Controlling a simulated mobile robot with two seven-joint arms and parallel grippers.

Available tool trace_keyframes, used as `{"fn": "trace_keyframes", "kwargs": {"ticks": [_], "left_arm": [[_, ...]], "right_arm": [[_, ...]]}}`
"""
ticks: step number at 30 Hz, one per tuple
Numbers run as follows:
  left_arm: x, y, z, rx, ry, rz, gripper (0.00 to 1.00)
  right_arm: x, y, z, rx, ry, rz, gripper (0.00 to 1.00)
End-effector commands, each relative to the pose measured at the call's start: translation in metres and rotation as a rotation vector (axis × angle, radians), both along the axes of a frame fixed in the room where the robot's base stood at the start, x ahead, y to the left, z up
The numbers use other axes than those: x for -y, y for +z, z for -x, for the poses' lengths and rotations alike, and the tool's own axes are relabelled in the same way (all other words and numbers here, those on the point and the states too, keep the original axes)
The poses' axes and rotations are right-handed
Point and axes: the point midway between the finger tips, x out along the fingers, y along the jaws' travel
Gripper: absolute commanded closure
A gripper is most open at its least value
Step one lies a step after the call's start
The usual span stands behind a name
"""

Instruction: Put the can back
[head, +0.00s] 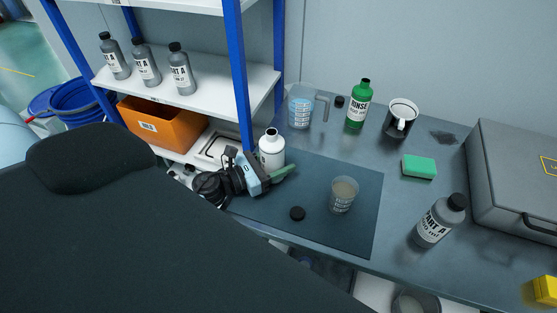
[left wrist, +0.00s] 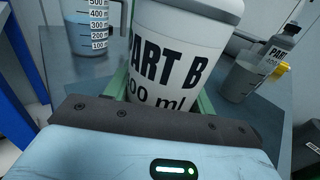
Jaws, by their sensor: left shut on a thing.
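The white can (head: 271,151) is upright with its cap off, at the back left of the dark mat (head: 345,235). My left gripper (head: 279,168) is shut on the can low on its body. In the left wrist view the can (left wrist: 180,55) fills the space between the green fingers and reads PART B. I cannot tell whether its base touches the mat. A black cap (head: 297,213) lies on the mat beside a clear cup (head: 343,195) with pale contents. My right gripper is not in view.
A measuring jug (head: 301,107), green RINSE bottle (head: 359,104), mug (head: 401,118) and sponge (head: 419,168) stand behind. A PART A bottle (head: 439,221) and grey case (head: 520,185) are right. The shelf (head: 215,88) holds several bottles; its blue post (head: 238,80) is close to my gripper.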

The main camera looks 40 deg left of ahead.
Motion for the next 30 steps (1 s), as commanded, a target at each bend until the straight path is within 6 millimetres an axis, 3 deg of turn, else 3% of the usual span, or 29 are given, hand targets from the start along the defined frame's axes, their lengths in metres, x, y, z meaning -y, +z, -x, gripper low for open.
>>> {"fn": "trace_keyframes", "kwargs": {"ticks": [2, 3, 8, 19, 30], "left_arm": [[0.000, -0.002, 0.000, 0.000, 0.000, 0.001, 0.83], [0.000, -0.003, 0.000, -0.002, 0.000, 0.000, 0.42], [0.000, -0.002, 0.000, -0.001, 0.000, 0.000, 0.23], [0.000, 0.004, 0.000, 0.002, 0.000, 0.000, 0.23], [-0.030, -0.006, 0.061, -0.011, 0.000, -0.001, 0.23]], "right_arm": [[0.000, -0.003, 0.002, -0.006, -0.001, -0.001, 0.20], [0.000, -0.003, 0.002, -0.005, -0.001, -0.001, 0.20], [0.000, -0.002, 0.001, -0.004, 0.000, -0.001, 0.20], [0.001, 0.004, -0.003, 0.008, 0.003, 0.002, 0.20], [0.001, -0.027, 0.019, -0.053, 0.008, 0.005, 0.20]]}}
